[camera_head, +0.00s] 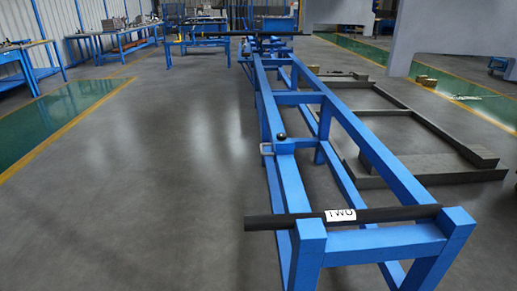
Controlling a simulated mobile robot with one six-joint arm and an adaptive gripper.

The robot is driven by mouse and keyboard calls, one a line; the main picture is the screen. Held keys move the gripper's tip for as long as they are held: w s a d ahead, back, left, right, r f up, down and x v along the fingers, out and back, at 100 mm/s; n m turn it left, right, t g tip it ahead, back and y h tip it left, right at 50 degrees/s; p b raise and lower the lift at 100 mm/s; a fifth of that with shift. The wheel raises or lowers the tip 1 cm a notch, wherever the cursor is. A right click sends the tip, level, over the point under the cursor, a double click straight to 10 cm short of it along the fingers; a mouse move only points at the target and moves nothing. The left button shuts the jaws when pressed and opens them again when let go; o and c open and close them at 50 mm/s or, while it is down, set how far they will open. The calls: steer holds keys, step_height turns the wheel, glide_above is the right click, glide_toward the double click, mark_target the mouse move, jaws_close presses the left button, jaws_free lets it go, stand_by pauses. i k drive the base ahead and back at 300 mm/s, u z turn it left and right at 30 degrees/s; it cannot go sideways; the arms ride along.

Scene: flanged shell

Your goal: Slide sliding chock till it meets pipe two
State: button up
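Pipe two (390,213) is a dark pipe with a white "TWO" label. It lies across the near end of a long blue frame (375,165), and its left end sticks out past the left rail. The sliding chock (281,143) seems to be the small blue piece with a black ball knob on the frame's left rail, by a grey bracket (267,149). It sits farther back along the rail, with a clear stretch of rail between it and pipe two. My gripper is not in view.
Another dark pipe (225,33) lies across the far end of the frame. A low grey metal frame (430,145) lies on the floor at right. Blue workbenches (125,35) stand at the back left. The grey floor left of the blue frame is open.

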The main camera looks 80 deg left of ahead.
mark_target(287, 147)
steer(key=u, duration=0.1)
steer(key=k, duration=1.75)
steer(key=u, duration=1.75)
steer(key=i, duration=0.5)
steer(key=z, duration=0.05)
